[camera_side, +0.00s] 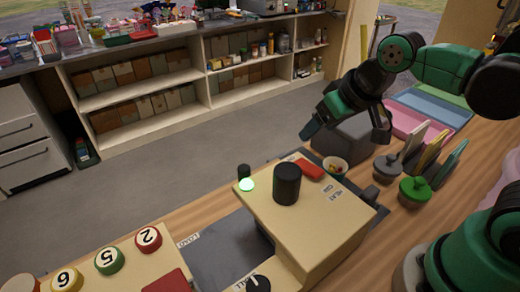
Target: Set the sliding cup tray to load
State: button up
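A flat dark grey strip (222,250), which looks like the sliding tray or its track, lies beside a cream machine (310,222). A label reading LOAD (188,240) is at its left end. A small white cup (335,166) with colourful contents stands on a dark surface behind the machine's right side. Whether the strip and that surface are one piece is hidden by the machine. A dark knob-like part (369,194) sits at the machine's right edge. My gripper (346,132) hangs above and behind the cup, fingers apart, with nothing seen between them.
Numbered buttons (110,261) and a black dial (258,284) are in front. Grey (388,167) and green (415,191) lidded pots stand right of the cup.

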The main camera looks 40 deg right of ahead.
jog(key=w+a+m+g, duration=0.1)
jog(key=w+a+g, duration=0.2)
jog(key=w+a, duration=0.15)
jog(key=m+g, duration=0.1)
jog(key=g, duration=0.2)
send_over(244, 168)
notch_tip(244, 168, down, 6)
jog(key=shift+d+r, duration=0.15)
jog(key=shift+r, duration=0.05)
jog(key=shift+w+a+f+m, duration=0.1)
jog(key=shift+a+f+m, duration=0.15)
jog(key=shift+f, duration=0.35)
jog(key=shift+d+f, duration=0.1)
jog(key=shift+f, duration=2.3)
grip_shut()
